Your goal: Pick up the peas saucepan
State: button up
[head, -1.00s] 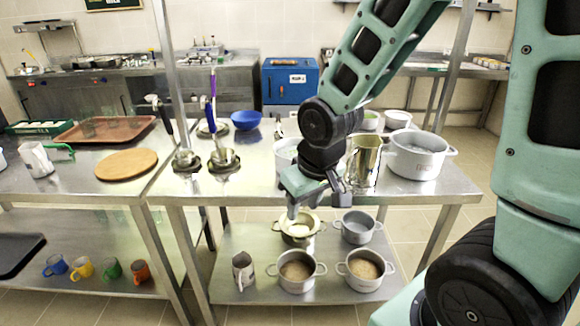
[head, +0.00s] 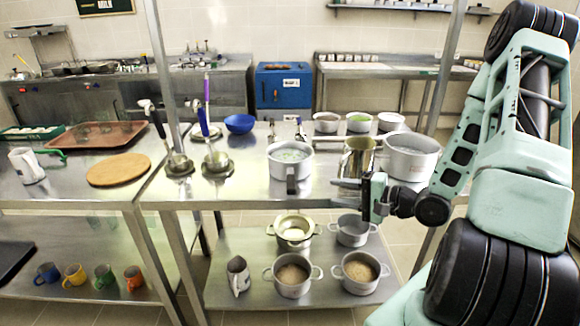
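A grey saucepan (head: 290,160) with a handle pointing to the front edge stands near the middle of the steel table and holds pale green contents. A smaller pot (head: 359,122) with bright green contents stands in the back row. No readable label shows which one is the peas saucepan. My gripper (head: 368,197) is at the table's front edge, right of the handled saucepan and in front of a metal jug. It looks empty and touches neither pot.
The metal jug (head: 358,158) and a large grey pot (head: 411,157) stand close to my gripper. More pots (head: 326,122) line the back. Ladles (head: 214,160) stand on the left, near a blue bowl (head: 240,123). Several pots fill the lower shelf (head: 235,296).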

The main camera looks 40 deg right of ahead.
aim_at(285, 177)
jog(key=shift+m+t, duration=0.3)
jog(key=shift+m, duration=0.1)
jog(key=shift+r+p+x, duration=0.2)
jog(key=shift+p+x, duration=0.2)
jog(key=shift+x, duration=2.4)
jog(key=shift+r+p+x, duration=0.2)
jog(key=shift+p+x, duration=0.15)
jog(key=shift+x, duration=2.4)
jog(key=shift+r+p+x, duration=0.2)
jog(key=shift+p+x, duration=0.2)
jog(key=shift+x, duration=2.4)
jog(key=shift+w+d, duration=0.15)
grip_shut()
